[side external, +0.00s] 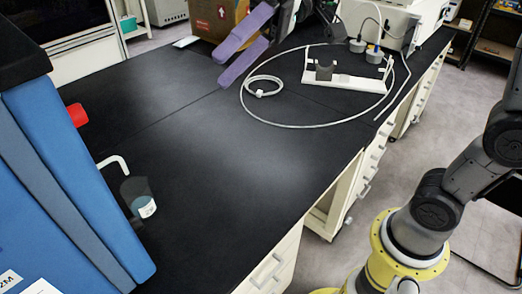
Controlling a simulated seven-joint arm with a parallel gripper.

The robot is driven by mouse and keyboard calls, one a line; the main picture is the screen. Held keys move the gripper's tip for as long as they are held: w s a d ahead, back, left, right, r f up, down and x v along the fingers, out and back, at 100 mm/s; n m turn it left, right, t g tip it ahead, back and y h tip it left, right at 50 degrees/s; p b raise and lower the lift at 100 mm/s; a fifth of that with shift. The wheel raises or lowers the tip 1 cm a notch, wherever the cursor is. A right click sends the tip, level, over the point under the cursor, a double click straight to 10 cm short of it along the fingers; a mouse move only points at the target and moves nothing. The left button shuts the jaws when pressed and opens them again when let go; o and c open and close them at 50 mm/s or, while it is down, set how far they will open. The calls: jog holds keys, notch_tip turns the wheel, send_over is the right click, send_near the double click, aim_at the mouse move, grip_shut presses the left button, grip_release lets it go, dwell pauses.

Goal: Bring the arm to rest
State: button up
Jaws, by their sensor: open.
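My gripper (221,71) shows at the top centre of the side external view. Its two purple fingers are apart, with nothing between them, and point down and left. They hang in front of a brown cardboard box (208,17) at the far side of the black bench (190,160); I cannot tell their exact height. My yellow and black base and lower arm stand at the bottom right, beside the bench. The middle of my arm is outside the picture.
A blue machine (70,150) with a red knob (77,115) fills the left. Beside it are a white bent tube (114,161) and a dark clear vessel (137,188). A white stand (345,81) and looped tubing (262,92) lie at the back right. The bench's middle is clear.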

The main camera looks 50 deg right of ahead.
jog(key=s+d+f+m+t+h, duration=0.25)
jog(key=s+d+f+h, duration=0.45)
jog(key=s, duration=0.4)
jog(key=s+d+f+m+t+h, duration=0.1)
jog(key=d+f+h, duration=0.2)
jog(key=d+f, duration=0.2)
jog(key=s+d+f+m+t+h, duration=0.1)
jog(key=s+d+f+h, duration=0.1)
jog(key=d, duration=0.6)
notch_tip(320, 180, down, 3)
jog(key=shift+s+r+h, duration=0.15)
jog(key=shift+s+h, duration=0.15)
jog(key=shift+h, duration=0.2)
jog(key=shift+t, duration=0.25)
